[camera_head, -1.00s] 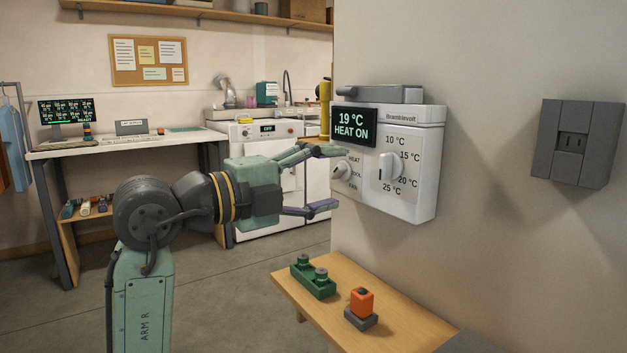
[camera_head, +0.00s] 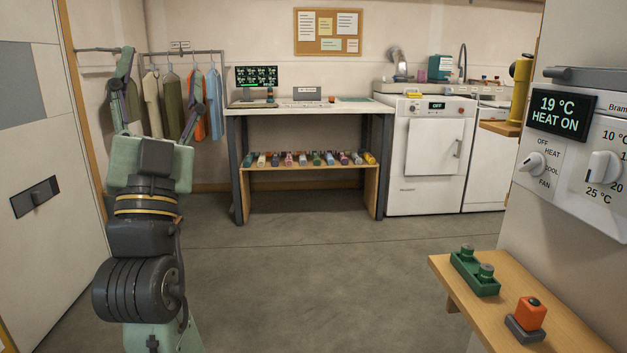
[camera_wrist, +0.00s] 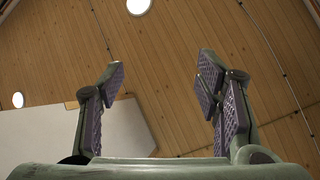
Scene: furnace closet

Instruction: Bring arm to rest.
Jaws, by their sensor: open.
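My gripper (camera_head: 160,98) is at the left of the head view, raised with its fingers pointing up. Its two fingers stand wide apart with nothing between them. In the wrist view the open fingers (camera_wrist: 164,95) with purple pads face a wooden ceiling with round lights. My gripper is well away from the white thermostat (camera_head: 600,193) at the right edge, which reads 19 °C HEAT ON and is partly cut off by the frame.
A rack of clothes (camera_head: 182,53) shows behind my gripper. A white door or panel (camera_head: 30,130) is at the left. A desk (camera_head: 310,108), a white machine (camera_head: 428,160) and a wooden bench (camera_head: 465,290) with small devices stand around clear floor (camera_head: 300,280).

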